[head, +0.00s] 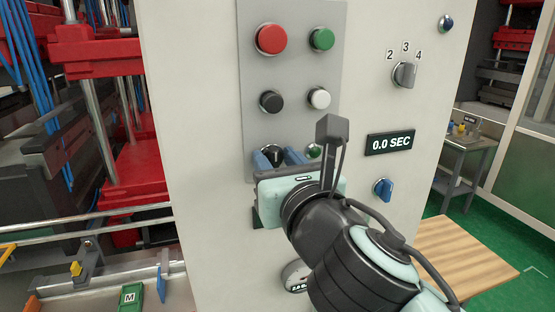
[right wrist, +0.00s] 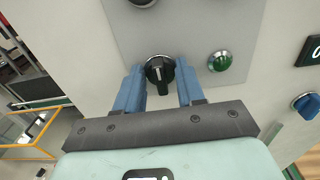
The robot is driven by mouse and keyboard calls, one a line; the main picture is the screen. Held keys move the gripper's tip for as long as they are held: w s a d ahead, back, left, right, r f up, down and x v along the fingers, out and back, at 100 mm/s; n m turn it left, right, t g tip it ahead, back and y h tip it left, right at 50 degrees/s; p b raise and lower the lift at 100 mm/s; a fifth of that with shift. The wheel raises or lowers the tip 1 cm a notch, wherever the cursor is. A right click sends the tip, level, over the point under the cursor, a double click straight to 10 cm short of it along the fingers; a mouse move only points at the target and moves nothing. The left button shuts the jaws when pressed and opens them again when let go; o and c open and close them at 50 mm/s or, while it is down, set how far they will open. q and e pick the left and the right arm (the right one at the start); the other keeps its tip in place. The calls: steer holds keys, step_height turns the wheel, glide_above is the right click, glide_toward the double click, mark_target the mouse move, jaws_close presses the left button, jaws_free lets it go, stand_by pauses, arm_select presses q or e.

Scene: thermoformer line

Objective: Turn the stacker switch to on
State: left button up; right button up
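A black rotary switch (head: 273,151) sits low on the grey panel, and it also shows in the right wrist view (right wrist: 160,70). Its handle looks roughly upright, with a thin white mark on it. No label can be read by it, so I cannot tell from writing that it is the stacker switch. My right gripper (head: 279,158) is open in front of the panel. Its blue fingers stand on the left and right of the switch, with a gap on each side in the right wrist view (right wrist: 160,82). My left gripper is not in view.
A green button (right wrist: 220,61) is close to the right finger. Above are a red button (head: 271,39), a green button (head: 321,39), a black knob (head: 271,101) and a white button (head: 319,98). A blue switch (head: 382,189) and a selector (head: 404,74) are further right.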

jaws_close()
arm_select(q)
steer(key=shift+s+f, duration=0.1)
arm_select(e)
steer(key=shift+m, duration=0.3)
steer(key=m+b, duration=0.1)
steer(key=m, duration=0.2)
steer(key=shift+d+f+m, duration=0.1)
steer(key=shift+m, duration=0.2)
steer(key=m+b, duration=0.1)
steer(key=m, duration=0.4)
steer(key=m+b, duration=0.1)
steer(key=m, duration=0.4)
steer(key=shift+d+f, duration=0.1)
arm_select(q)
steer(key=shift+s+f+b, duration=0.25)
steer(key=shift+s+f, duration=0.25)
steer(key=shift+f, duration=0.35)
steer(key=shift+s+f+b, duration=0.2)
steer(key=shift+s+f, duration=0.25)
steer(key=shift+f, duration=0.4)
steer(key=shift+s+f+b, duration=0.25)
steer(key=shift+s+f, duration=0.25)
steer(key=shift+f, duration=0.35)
arm_select(e)
steer(key=shift+m, duration=1.8)
